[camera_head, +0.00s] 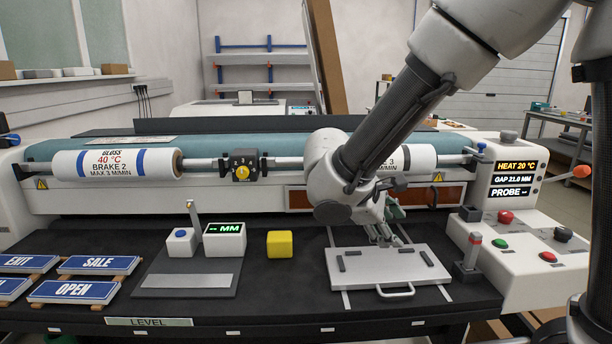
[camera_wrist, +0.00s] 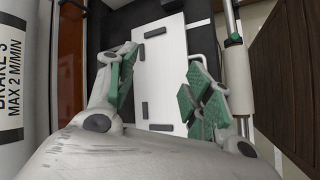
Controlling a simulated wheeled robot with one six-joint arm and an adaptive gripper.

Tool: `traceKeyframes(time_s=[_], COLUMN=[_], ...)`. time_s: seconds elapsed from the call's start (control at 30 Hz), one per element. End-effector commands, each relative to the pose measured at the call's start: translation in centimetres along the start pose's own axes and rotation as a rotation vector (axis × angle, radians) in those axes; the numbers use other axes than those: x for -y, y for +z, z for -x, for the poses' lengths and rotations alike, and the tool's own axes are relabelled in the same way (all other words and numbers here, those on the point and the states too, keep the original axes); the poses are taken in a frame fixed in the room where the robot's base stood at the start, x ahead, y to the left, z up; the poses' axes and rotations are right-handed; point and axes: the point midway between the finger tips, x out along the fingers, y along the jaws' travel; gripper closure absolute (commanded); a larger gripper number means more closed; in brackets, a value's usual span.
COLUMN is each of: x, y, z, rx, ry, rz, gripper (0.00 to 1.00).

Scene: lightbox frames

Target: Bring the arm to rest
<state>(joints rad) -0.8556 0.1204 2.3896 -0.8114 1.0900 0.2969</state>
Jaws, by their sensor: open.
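My arm reaches in from the upper right in the head view. My gripper (camera_head: 385,238) points down above the far part of a pale flat tray (camera_head: 388,277) with a front handle and dark pads. In the wrist view my gripper (camera_wrist: 158,88) has its green-padded fingers spread wide, with nothing between them but the tray surface (camera_wrist: 165,70) beyond. I cannot tell how far the fingertips are above the tray. My wrist hides part of the laminator's roller and the bench behind it.
A laminating machine with a white roll (camera_head: 115,163) stands behind the bench. A yellow block (camera_head: 279,244), a gauge display (camera_head: 224,239) and sign plates (camera_head: 73,291) lie left of the tray.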

Motion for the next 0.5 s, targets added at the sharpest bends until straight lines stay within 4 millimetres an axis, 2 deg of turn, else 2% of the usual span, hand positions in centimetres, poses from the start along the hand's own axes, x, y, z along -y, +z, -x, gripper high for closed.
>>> traceKeyframes(time_s=[0.03,0.1,0.2,0.33,0.5], x=[0.3,1.6,3.5,5.2,5.2], y=[3.6,7.6,12.1,16.5,21.8], z=[-0.8,-1.4,-1.4,-0.5,0.5], rx=[-0.007,-0.036,-0.11,-0.226,-0.329], ry=[-0.119,-0.28,-0.465,-0.621,-0.652], rz=[-0.083,-0.193,-0.38,-0.669,-1.006], gripper=[0.49,0.49,0.49,0.49,0.49])
